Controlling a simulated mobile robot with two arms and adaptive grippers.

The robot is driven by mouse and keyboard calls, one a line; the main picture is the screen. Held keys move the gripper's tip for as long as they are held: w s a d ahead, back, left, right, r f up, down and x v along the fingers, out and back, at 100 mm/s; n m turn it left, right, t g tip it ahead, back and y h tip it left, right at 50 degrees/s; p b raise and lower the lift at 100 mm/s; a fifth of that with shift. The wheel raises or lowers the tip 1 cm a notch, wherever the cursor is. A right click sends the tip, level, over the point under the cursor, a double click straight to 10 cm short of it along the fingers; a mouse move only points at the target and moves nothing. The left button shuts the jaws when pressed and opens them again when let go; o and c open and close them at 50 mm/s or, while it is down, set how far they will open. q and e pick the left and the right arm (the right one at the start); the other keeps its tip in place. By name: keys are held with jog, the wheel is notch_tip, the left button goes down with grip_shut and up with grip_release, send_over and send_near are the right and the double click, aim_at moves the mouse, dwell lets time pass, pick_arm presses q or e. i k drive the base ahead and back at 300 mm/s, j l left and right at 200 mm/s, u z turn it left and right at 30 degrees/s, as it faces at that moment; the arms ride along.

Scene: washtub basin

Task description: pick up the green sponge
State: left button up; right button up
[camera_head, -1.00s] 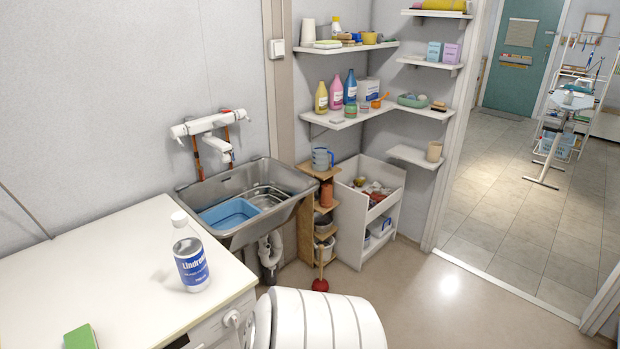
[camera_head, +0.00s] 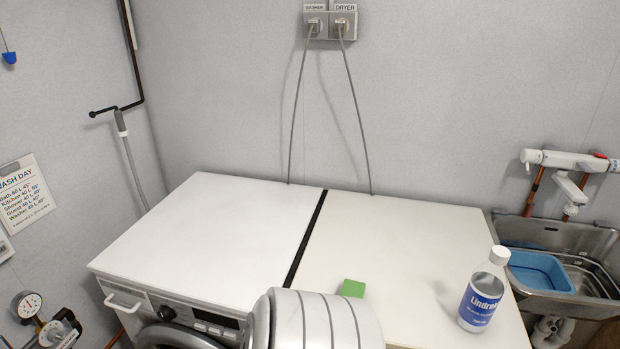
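The green sponge (camera_head: 352,288) lies on the white top of the right-hand machine (camera_head: 400,240), close to its front edge. A white, banded part of my own body stands in front of it and hides its lower part. Neither of my grippers shows in the head view.
A white bottle with a blue label (camera_head: 482,290) stands on the same top, right of the sponge. The washing machine top (camera_head: 215,235) on the left is bare, with a dark gap (camera_head: 306,238) between the two. A steel sink (camera_head: 555,235) holding a blue basin (camera_head: 540,270) is at the right.

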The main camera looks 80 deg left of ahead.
aim_at(351, 288)
jog(key=j+u, duration=0.1)
jog(key=u, duration=1.95)
jog(key=j+u, duration=0.15)
jog(key=u, duration=0.15)
